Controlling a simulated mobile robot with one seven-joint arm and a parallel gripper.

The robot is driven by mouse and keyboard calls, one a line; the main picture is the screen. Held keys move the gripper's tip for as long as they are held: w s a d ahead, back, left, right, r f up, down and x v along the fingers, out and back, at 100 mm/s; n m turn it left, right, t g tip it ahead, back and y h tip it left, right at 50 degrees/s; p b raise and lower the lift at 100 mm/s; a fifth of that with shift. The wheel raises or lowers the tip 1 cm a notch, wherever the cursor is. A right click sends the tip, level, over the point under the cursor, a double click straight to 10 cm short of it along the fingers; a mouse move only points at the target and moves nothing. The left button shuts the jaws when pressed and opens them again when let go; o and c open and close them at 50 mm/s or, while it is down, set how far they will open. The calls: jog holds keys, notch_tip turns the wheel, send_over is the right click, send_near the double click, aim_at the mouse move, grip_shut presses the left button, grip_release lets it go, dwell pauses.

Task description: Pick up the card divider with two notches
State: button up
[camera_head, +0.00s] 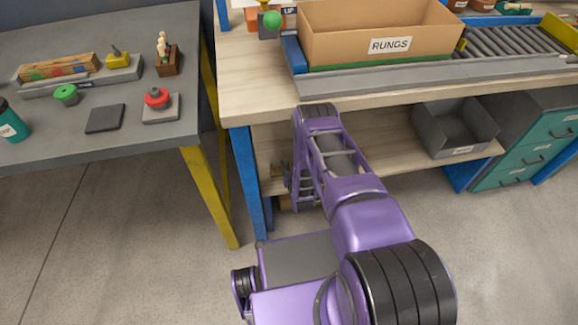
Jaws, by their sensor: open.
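I cannot make out a card divider with two notches anywhere in the head view. Small brownish things (285,203) show at the left end of the lower shelf, mostly hidden behind my purple arm, and I cannot tell what they are. My arm rises in front of the workbench and bends down at its left end, near the lower shelf. My gripper's fingers cannot be made out there.
A cardboard box labelled RUNGS (340,40) stands on the wooden workbench (250,88), beside a roller conveyor (510,45). A grey bin (455,130) sits on the lower shelf (385,140). The grey table (60,140) at left holds several small items. Floor at left is clear.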

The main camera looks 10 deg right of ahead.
jog(key=shift+s, duration=0.1)
jog(key=shift+c, duration=0.3)
grip_shut()
